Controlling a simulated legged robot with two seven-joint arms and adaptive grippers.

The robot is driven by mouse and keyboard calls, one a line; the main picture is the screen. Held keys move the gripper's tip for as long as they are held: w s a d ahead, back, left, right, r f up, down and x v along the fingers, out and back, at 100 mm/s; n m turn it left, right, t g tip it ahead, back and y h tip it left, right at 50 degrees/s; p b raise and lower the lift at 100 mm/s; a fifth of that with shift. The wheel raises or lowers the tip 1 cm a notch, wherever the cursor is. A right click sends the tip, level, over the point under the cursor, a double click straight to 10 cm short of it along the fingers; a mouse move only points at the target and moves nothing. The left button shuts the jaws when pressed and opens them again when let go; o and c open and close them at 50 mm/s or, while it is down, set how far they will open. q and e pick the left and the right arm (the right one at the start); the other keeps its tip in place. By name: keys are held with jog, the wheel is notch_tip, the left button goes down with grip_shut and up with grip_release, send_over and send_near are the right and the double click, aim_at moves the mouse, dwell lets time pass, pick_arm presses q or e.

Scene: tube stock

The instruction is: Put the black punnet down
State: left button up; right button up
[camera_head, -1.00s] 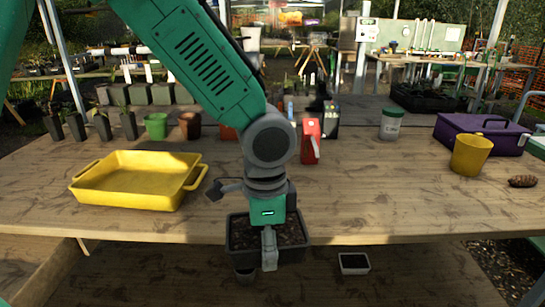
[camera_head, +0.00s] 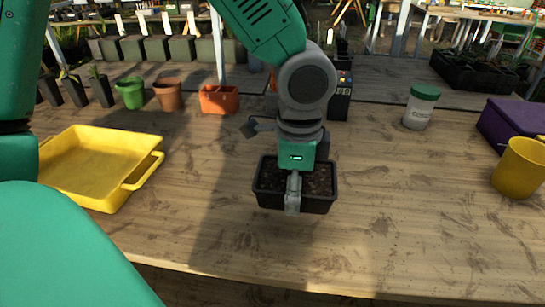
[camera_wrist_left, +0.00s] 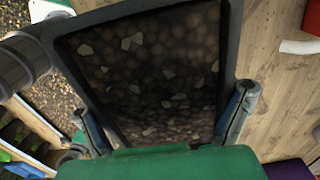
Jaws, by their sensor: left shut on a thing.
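The black punnet (camera_head: 268,195), filled with dark soil and pale chips, is over the front middle of the wooden table (camera_head: 400,240). My left gripper (camera_head: 293,192) reaches down over it and is shut on it, with one finger outside its near wall. In the left wrist view the punnet (camera_wrist_left: 228,60) fills the middle, between the fingers of the left gripper (camera_wrist_left: 165,115). It looks about level. I cannot tell whether its base touches the wood. My right gripper is not in view.
A yellow tray (camera_head: 95,165) stands at left. Green (camera_head: 131,92), brown (camera_head: 168,95) and orange (camera_head: 219,99) pots stand behind. A lidded jar (camera_head: 420,107), purple box (camera_head: 505,125) and yellow pot (camera_head: 520,168) are at right. Wood around the punnet is clear.

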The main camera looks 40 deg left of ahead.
pick_arm(q)
jog(key=b, duration=0.2)
send_over(290, 228)
notch_tip(290, 228, down, 5)
jog(key=shift+a+f, duration=0.1)
jog(key=shift+w+f, duration=0.15)
jog(key=shift+f, duration=0.35)
jog(key=f+b, duration=0.1)
jog(key=f, duration=0.2)
jog(key=shift+d+f, duration=0.1)
jog(key=shift+d, duration=0.1)
jog(key=shift+f, duration=0.1)
jog(key=shift+a, duration=0.1)
jog(key=o, duration=1.3)
notch_tip(290, 228, up, 12)
jog(key=p, duration=0.4)
